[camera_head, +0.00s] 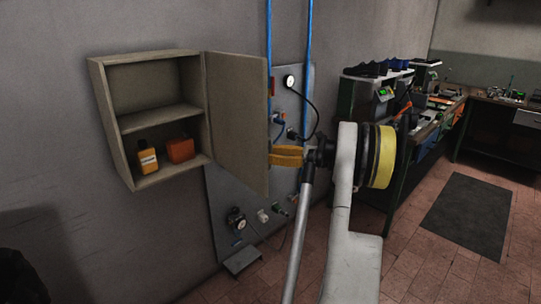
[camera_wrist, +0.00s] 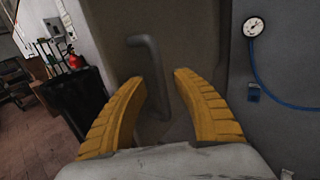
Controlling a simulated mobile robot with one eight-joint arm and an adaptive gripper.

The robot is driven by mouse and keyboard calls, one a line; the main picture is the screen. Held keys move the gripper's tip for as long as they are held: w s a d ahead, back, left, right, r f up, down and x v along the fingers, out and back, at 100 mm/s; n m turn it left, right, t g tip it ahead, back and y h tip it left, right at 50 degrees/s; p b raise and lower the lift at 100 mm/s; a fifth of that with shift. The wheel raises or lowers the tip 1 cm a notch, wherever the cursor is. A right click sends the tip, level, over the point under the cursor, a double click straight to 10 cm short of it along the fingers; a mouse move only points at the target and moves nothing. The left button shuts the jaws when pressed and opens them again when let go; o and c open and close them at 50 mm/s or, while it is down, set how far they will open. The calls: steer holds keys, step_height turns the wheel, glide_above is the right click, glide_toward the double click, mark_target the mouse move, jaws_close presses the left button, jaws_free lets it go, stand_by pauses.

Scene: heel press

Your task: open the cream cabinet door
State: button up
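The cream cabinet (camera_head: 122,130) hangs on the grey wall at the left, and its inside shows. Its door (camera_head: 236,122) is swung wide open on the right side, standing out from the wall. My gripper (camera_head: 274,157) is at the outer face of the door, near its free edge, with yellow ribbed fingers. In the wrist view, the fingers (camera_wrist: 162,82) are spread apart. A grey bent door handle (camera_wrist: 152,68) stands between them, with gaps on both sides. The lower end of the handle is low between the fingers, and contact is not visible.
A yellow bottle (camera_head: 147,158) and an orange box (camera_head: 181,150) stand on the cabinet's bottom shelf. Behind the door is a wall panel (camera_head: 222,205) with a gauge (camera_head: 290,82), hoses and blue pipes. Workbenches stand at the right, by a dark floor mat (camera_head: 466,215).

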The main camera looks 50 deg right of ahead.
steer(key=v, duration=1.1)
steer(key=shift+s+d, duration=0.2)
steer(key=shift+s, duration=0.05)
